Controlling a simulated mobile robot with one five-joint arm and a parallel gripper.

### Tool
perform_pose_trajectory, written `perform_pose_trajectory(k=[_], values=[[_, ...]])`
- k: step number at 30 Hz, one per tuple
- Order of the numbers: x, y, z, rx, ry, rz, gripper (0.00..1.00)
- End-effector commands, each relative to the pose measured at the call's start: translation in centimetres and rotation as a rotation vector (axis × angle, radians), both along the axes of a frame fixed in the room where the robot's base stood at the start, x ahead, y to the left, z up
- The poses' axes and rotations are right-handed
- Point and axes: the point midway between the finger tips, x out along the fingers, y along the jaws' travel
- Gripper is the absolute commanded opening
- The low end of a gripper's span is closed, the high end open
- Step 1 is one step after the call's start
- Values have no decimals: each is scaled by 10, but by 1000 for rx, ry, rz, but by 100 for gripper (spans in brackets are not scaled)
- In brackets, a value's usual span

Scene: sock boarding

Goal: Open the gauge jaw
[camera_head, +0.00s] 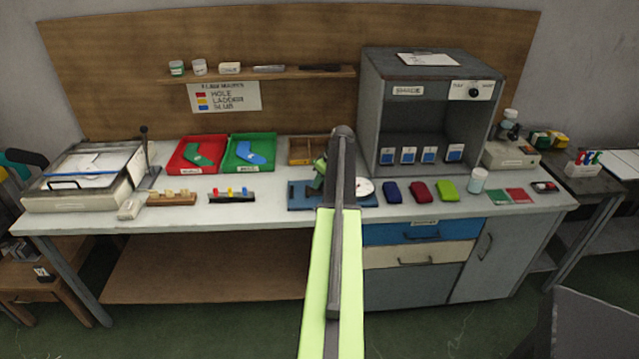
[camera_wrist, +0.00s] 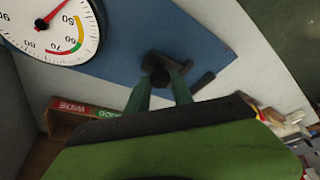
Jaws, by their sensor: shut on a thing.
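The gauge shows in the wrist view as a white round dial (camera_wrist: 50,28) with a red needle and a coloured arc. It stands over a blue base plate (camera_wrist: 205,45). In the head view the dial (camera_head: 364,188) shows to the right of my arm, and the base (camera_head: 299,197) is partly hidden behind it. My gripper (camera_wrist: 161,82), with two green fingers, is shut on a small black knob (camera_wrist: 155,63) above the blue plate. A short dark bar (camera_wrist: 201,83) lies beside the fingers. Whether the knob belongs to the gauge jaw is hard to tell.
A red tray (camera_head: 177,164) and a green tray (camera_head: 236,162) hold socks left of my arm. Blue, red and lime pads (camera_head: 418,192) lie right of the gauge. A grey cabinet (camera_head: 376,110) stands behind them. A wooden box (camera_head: 300,148) stands behind the gauge.

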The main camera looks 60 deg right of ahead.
Motion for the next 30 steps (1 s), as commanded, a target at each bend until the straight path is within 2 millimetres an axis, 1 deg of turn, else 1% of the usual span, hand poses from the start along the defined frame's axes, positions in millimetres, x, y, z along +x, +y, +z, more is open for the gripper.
perform_pose_trajectory(k=[2,5,9,12,20,21,25,26,30], values=[[-3,-3,0,-2,-1,-2,0],[-13,-11,0,-2,-1,-2,0],[-36,-27,0,-2,0,-4,0],[-47,-35,0,-3,0,-3,0],[-48,-36,0,-3,-1,-1,0],[-48,-36,0,-3,-1,-1,31],[-48,-35,0,-2,-1,-1,48],[-48,-35,0,-2,0,-1,50],[-48,-35,0,-1,0,0,50]])
